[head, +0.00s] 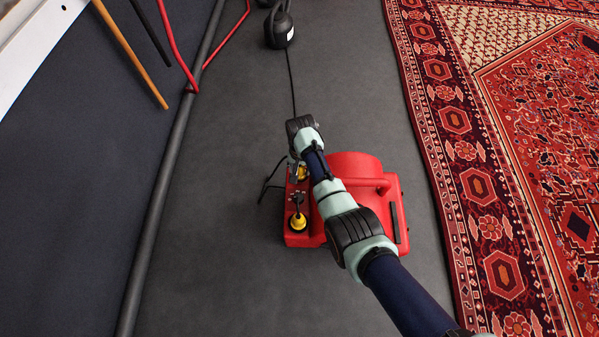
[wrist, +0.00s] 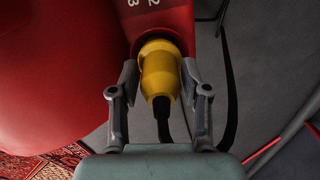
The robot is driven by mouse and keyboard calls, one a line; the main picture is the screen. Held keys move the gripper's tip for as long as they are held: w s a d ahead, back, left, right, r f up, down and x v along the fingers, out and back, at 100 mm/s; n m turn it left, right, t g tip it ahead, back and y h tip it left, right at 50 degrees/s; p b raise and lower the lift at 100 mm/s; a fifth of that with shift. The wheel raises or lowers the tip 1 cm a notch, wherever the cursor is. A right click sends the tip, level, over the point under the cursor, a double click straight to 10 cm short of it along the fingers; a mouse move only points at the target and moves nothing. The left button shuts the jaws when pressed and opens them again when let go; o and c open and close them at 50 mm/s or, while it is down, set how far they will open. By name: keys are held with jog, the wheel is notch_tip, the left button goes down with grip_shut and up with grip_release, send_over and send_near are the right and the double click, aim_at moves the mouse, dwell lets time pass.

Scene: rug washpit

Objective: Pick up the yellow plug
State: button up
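A yellow plug (wrist: 160,72) with a black cable sits in the side of the red machine (wrist: 60,60), by printed numbers. In the wrist view my gripper (wrist: 160,88) is open, with one finger on each side of the plug and narrow gaps seeming to remain. In the head view my gripper (head: 297,170) is over the red machine (head: 352,165), by a yellow plug (head: 303,174) that my arm partly hides. A second yellow plug (head: 297,222) stands at the machine's near left corner.
A black pump-like object (head: 279,27) stands on the grey floor (head: 220,200) at the back, with a cable running from it. A patterned red rug (head: 500,190) lies to the right. A pipe (head: 165,190) runs along the left wall. The floor between pipe and machine is clear.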

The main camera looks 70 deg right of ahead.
grip_shut()
notch_tip(320, 180, up, 20)
jog(key=p, duration=1)
